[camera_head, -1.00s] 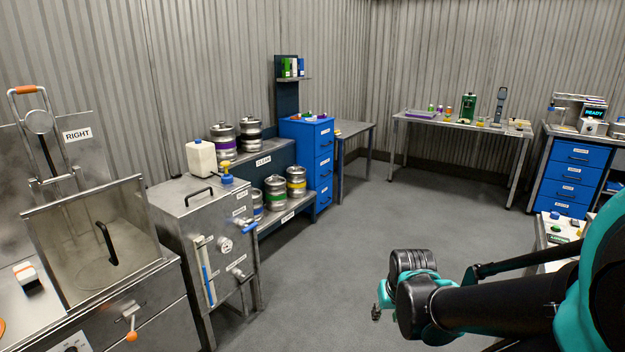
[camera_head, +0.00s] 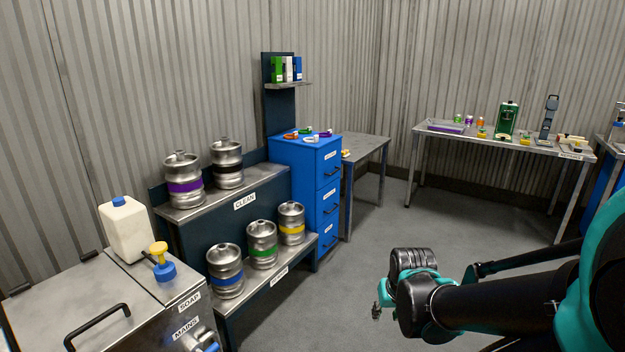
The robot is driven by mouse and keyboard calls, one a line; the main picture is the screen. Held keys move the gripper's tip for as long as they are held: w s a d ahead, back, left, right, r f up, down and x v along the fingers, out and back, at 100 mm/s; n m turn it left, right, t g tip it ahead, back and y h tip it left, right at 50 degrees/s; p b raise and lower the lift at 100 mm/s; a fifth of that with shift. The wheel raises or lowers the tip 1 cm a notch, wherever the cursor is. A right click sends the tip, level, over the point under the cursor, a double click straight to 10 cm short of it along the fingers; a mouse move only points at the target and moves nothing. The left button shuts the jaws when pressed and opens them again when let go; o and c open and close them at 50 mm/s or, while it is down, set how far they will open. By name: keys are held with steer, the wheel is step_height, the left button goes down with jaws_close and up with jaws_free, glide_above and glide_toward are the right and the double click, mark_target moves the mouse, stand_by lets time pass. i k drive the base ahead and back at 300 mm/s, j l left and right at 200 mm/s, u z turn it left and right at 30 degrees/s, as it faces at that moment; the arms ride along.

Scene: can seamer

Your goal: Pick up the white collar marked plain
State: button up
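Several small coloured collars lie on top of the blue drawer cabinet (camera_head: 308,148) at the middle back. I make out an orange-red one (camera_head: 291,135), a green one (camera_head: 306,131) and a purple one (camera_head: 325,133). A pale one (camera_head: 310,139) lies at the front and may be the white collar, but it is too small to tell and no "plain" marking is legible. My gripper (camera_head: 377,312) is low at centre right, above the floor and well apart from the cabinet. Its fingers are mostly hidden by my arm.
Kegs stand on the two-level dark rack (camera_head: 245,201) left of the cabinet. A steel machine (camera_head: 75,290) with a white jug (camera_head: 126,228) fills the lower left. A small grey table (camera_head: 360,147) adjoins the cabinet. A long bench (camera_head: 480,140) stands back right. The middle floor is clear.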

mark_target(315, 138)
steer(key=i, duration=2.3)
steer(key=i+j+z, duration=0.1)
steer(key=i+z, duration=0.15)
steer(key=i, duration=0.3)
steer(key=i+j+z, duration=0.25)
steer(key=i, duration=0.3)
